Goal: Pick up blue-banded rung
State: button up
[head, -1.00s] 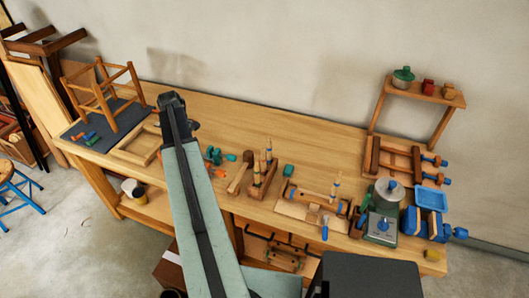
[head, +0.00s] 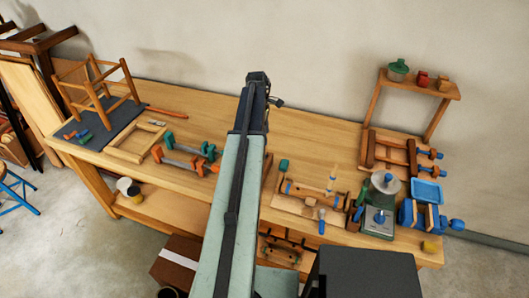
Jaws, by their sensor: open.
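The holder with upright rungs seen earlier left of this fixture is now mostly hidden behind my arm. My gripper (head: 274,101) is at the dark far end of my arm, above the back of the bench. It is open, holds nothing that I can see, and is apart from the pale rung. Its fingers are mostly hidden.
Teal-and-orange clamps (head: 187,159) lie left of my arm, near a wooden frame (head: 135,143) and a small stool frame (head: 97,88) on a dark mat. A scale (head: 378,222), blue tray (head: 427,191) and small shelf (head: 420,87) stand right. The back middle of the bench is clear.

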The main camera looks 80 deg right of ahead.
jog(key=f+b, duration=0.4)
jog(key=f, duration=0.1)
jog(key=shift+s+a+b, duration=0.1)
jog(key=shift+a+b, duration=0.1)
jog(key=shift+b, duration=0.1)
grip_shut()
jog(key=shift+r, duration=0.15)
notch_tip(320, 180, up, 17)
jog(key=p, duration=1.7)
jog(key=shift+f, duration=0.2)
